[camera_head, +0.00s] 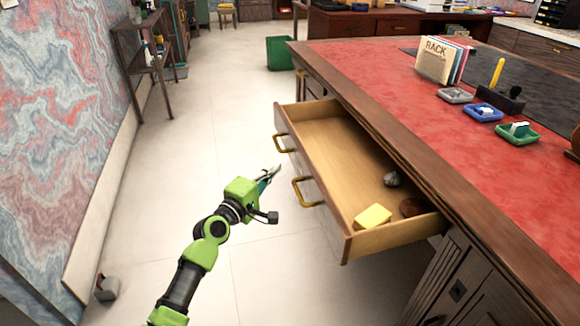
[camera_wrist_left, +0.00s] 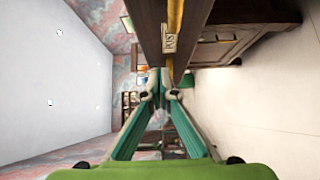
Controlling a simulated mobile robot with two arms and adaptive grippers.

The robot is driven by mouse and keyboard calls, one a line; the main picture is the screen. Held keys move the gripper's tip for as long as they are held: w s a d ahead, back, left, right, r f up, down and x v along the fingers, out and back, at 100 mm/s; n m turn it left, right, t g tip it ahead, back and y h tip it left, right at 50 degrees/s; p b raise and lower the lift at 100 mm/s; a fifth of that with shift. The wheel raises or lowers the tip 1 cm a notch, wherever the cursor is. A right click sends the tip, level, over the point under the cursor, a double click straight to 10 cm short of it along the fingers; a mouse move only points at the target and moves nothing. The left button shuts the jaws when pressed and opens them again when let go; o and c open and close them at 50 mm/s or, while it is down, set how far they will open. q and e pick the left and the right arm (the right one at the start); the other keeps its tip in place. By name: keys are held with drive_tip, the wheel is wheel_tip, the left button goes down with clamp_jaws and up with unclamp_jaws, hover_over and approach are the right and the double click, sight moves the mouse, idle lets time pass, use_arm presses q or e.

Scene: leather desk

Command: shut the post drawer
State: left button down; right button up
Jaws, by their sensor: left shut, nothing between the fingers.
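The post drawer (camera_head: 335,150) stands pulled out from the red-topped desk, with its wooden front facing left. Two brass handles show on the front, a far one (camera_head: 282,142) and a near one (camera_head: 303,192). My left gripper (camera_head: 272,174) is shut and empty, just outside the drawer front near the handles. I cannot tell whether it touches the front. In the left wrist view, the closed fingertips (camera_wrist_left: 160,94) are beside the dark wooden front, below a label (camera_wrist_left: 170,38) reading POST and a yellow handle strip (camera_wrist_left: 175,15). My right gripper is not in view.
In the drawer lie a yellow block (camera_head: 373,217), a grey lump (camera_head: 391,179) and a brown round thing (camera_head: 412,207). The desk top (camera_head: 400,100) holds a letter rack (camera_head: 437,60) and small trays (camera_head: 484,112). A green bin (camera_head: 280,53) stands beyond.

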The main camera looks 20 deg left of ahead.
sight(297, 157)
use_arm(q)
drive_tip(key=shift+w+d, duration=1.8)
drive_tip(key=shift+w, duration=0.15)
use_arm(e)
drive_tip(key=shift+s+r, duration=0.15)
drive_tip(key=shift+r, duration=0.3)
use_arm(q)
drive_tip(key=shift+d, duration=0.1)
